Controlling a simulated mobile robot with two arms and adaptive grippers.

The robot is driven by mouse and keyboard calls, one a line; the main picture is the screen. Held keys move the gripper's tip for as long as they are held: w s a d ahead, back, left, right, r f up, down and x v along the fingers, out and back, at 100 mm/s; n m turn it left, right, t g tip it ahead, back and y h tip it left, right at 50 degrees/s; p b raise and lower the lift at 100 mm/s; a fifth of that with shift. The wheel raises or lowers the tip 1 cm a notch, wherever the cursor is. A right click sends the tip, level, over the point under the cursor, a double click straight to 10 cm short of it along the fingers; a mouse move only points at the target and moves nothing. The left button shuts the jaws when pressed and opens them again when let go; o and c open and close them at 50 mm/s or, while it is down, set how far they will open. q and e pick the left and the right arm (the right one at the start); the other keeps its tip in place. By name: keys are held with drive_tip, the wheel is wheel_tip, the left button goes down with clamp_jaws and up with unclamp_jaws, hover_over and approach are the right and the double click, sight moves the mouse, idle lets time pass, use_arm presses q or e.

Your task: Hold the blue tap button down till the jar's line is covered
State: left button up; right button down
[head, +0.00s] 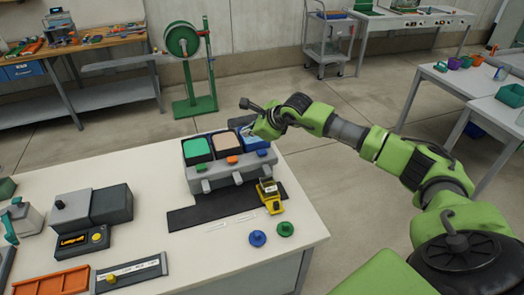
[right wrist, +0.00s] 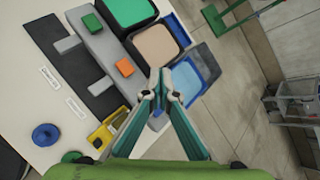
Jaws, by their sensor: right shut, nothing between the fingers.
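A grey dispenser (head: 222,181) holds a green, a beige and a blue tank (head: 256,142) side by side, with spouts along its front. The blue tank also shows in the wrist view (right wrist: 190,80). My right gripper (head: 248,130) is shut and empty, with its tips over the blue tank's near edge in the wrist view (right wrist: 162,78). The blue tap button is not clearly visible; the gripper covers that area. A yellow item (head: 270,195) with a pale upper part stands below the blue end; I cannot clearly make out a jar or its line. My left gripper is not in view.
A green button (head: 201,168) and an orange button (head: 232,160) sit on the dispenser. A blue knob (head: 257,238) and a green knob (head: 286,229) lie near the table's right edge. A black device (head: 83,241) and an orange tray (head: 63,282) stand at left.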

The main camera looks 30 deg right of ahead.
drive_tip(key=r+h, duration=0.1)
drive_tip(key=h, duration=0.1)
hover_over(263, 152)
drive_tip(key=shift+a, duration=0.1)
drive_tip(key=shift+f, duration=0.1)
wheel_tip(263, 152, down, 8)
drive_tip(key=b, duration=0.4)
drive_tip(key=shift+f+b, duration=0.3)
drive_tip(key=shift+b, duration=0.05)
idle(1.2)
drive_tip(key=shift+f+b, duration=0.35)
drive_tip(key=shift+b, duration=0.3)
